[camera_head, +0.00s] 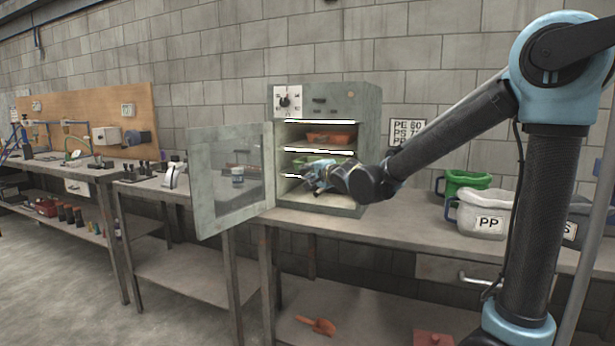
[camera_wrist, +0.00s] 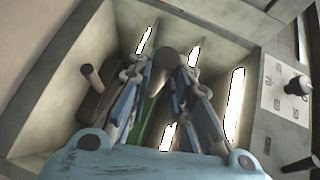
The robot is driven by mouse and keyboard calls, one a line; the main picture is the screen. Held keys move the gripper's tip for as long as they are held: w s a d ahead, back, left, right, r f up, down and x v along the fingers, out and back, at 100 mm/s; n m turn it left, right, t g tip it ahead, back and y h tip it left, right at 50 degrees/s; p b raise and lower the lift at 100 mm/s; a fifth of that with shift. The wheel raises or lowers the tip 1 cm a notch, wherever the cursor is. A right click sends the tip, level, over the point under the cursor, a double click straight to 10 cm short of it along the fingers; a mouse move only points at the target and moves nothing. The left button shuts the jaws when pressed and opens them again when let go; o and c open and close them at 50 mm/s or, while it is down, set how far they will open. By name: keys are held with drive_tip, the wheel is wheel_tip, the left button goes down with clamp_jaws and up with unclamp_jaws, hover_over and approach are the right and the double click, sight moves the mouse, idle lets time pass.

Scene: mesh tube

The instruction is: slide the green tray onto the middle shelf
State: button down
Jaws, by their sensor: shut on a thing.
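The green tray (camera_head: 311,161) is partly inside the open grey oven (camera_head: 372,120), between the middle and lower bright shelf edges. My gripper (camera_head: 322,177) reaches in through the oven's front opening and is shut on the tray. In the wrist view my gripper (camera_wrist: 168,75) closes around a dark round knob, and a strip of the green tray (camera_wrist: 150,122) shows between the fingers. Most of the tray is hidden by my gripper. The middle shelf (camera_head: 318,152) shows as a bright edge above the tray. I cannot tell whether the tray touches a shelf.
An orange tray (camera_head: 331,137) sits on a shelf above. The oven door (camera_head: 205,190) stands open to the left. A white PP bin (camera_head: 487,222) and a green bin (camera_head: 462,182) stand right.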

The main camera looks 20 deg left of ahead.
drive_tip(key=shift+w+d+f, duration=0.1)
drive_tip(key=shift+w+d, duration=0.05)
drive_tip(key=shift+w, duration=2)
drive_tip(key=shift+w+d+r, duration=0.1)
drive_tip(key=shift+w+d, duration=0.05)
drive_tip(key=shift+w, duration=1.95)
drive_tip(key=shift+w+d+f, duration=0.1)
drive_tip(key=shift+w+d, duration=0.05)
drive_tip(key=shift+w, duration=2)
drive_tip(key=shift+f, duration=0.4)
drive_tip(key=c, duration=1.4)
unclamp_jaws()
drive_tip(key=shift+o, duration=1.1)
drive_tip(key=shift+o, duration=0.3)
drive_tip(key=shift+r, duration=0.1)
